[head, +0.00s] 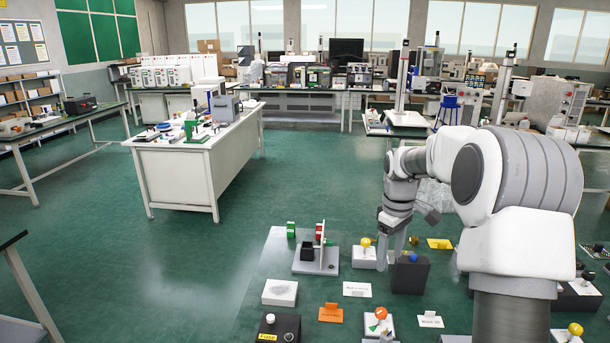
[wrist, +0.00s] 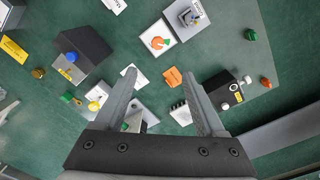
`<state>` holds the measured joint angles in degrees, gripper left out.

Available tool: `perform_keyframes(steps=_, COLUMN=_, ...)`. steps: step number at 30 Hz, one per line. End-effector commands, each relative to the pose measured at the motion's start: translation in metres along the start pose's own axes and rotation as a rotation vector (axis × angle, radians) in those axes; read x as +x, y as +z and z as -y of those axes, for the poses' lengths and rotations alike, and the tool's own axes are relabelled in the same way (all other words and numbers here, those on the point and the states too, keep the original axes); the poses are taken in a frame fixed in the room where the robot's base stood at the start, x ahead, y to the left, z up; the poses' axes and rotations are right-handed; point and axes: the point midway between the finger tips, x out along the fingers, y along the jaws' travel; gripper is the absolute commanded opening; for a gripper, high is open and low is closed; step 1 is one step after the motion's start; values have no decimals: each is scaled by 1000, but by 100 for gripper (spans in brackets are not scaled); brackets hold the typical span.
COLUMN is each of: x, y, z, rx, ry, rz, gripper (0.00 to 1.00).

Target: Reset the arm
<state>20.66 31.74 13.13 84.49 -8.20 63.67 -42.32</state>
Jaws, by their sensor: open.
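My gripper (head: 390,258) hangs pointing down at the end of my arm, over the table of small boxes in the head view. In the wrist view its two fingers (wrist: 162,82) are spread apart with nothing held between them. Beneath and beyond them are an orange card (wrist: 172,77) and a white box with an orange knob (wrist: 157,40). A dark box with a blue button (wrist: 85,52) is left of the fingers; in the head view this dark box (head: 411,277) is beside the gripper. My arm is bent at the elbow, and its links hide part of the table.
A grey fixture with red and green parts (head: 328,268) and a white block (head: 280,292) stand on the table's left side. A white bench (head: 172,183) with instruments is farther back. Green floor (head: 315,190) lies open between the benches.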

Motion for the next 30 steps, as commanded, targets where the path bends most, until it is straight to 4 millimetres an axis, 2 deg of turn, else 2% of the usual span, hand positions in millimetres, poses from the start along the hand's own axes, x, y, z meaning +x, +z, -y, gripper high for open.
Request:
perform_keyframes(steps=6, x=-55, y=13, z=40, rx=72, ry=70, rz=-31, gripper=72)
perform_keyframes(steps=15, x=-113, y=45, z=103, rx=204, ry=147, rz=-105, gripper=72)
perform_keyframes(steps=22, x=-141, y=78, z=151, rx=313, ry=182, rz=-182, gripper=72)
perform_keyframes(steps=30, x=-154, y=121, z=204, rx=445, ry=193, rz=-292, gripper=72)
